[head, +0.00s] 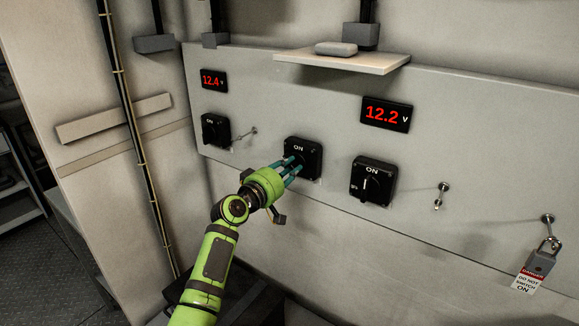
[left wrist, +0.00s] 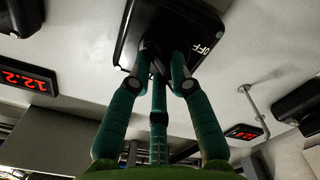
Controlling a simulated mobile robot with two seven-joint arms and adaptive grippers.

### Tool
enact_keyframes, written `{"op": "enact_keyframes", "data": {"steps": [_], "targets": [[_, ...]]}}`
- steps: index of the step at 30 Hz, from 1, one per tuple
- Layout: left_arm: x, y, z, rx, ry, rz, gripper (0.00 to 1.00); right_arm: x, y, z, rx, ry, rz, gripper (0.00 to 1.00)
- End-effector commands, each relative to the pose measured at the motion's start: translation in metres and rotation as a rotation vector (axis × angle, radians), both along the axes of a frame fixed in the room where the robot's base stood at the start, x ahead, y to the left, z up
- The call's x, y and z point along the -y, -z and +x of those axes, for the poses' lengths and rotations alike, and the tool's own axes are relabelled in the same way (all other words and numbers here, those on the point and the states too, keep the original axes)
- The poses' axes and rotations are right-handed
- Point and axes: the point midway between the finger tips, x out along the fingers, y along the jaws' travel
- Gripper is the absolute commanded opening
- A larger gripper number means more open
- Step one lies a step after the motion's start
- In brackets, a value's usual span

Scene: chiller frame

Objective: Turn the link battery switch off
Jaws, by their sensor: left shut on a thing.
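Three black rotary switches sit in a row on the grey panel (head: 270,100). The middle switch (head: 313,153) shows ON at its top, and its black housing fills the upper part of the left wrist view (left wrist: 205,20), where OFF is readable at one side. My left gripper (head: 293,165) has its teal fingers shut around the middle switch's knob (left wrist: 155,50). The fingers hide most of the knob, so its angle is hard to tell. No label naming the link switch is readable. My right gripper is not in view.
The left switch (head: 215,131) and right switch (head: 373,181) flank it. Red displays read 12.4 V (head: 213,80) and 12.2 V (head: 386,114). A small shelf (head: 385,65) juts out above. A hook (head: 441,195) and a tagged padlock (head: 542,261) are at right.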

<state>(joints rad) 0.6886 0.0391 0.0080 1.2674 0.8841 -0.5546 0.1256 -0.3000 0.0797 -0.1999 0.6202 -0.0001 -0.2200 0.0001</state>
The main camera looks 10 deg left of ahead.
Motion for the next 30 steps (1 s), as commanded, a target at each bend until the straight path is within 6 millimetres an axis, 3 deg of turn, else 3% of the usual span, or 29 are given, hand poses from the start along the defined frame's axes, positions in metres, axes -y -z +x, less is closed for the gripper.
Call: {"op": "enact_keyframes", "data": {"steps": [15, 30], "targets": [[0.000, -0.002, 0.000, -0.178, 0.003, -0.427, 0.00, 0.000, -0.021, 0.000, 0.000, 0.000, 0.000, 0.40], [-0.002, -0.001, 0.001, -0.257, 0.001, -0.623, 0.00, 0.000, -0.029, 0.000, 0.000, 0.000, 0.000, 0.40]]}}
